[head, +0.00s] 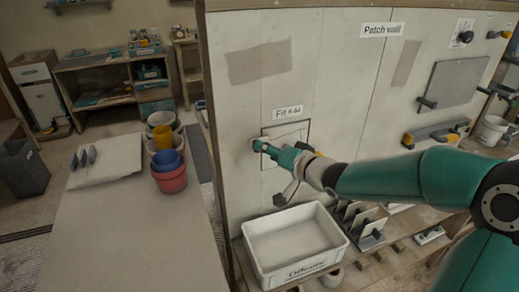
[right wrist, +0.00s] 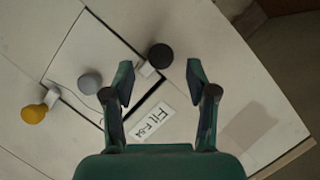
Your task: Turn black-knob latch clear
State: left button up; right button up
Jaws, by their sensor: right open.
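The black-knob latch (right wrist: 160,56) is at the edge of a pale square panel in the right wrist view, with a small light tab beside the knob. My right gripper (right wrist: 160,84) is open, its two fingers apart on either side of the line to the knob. The knob appears just beyond the fingertips, with no contact visible. In the head view my right gripper (head: 268,148) is at the panel (head: 290,133) on the patch wall and hides most latch detail. My left gripper is not in view.
A grey knob (right wrist: 90,83) and a yellow knob (right wrist: 34,114) sit left of the black one. A "Fit" label (head: 288,112) is above the panel. A white offcuts crate (head: 293,240) stands below. Buckets (head: 170,178) stand on the bench (head: 130,235) at left.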

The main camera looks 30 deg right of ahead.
aim_at(258, 152)
jog(key=x, duration=0.5)
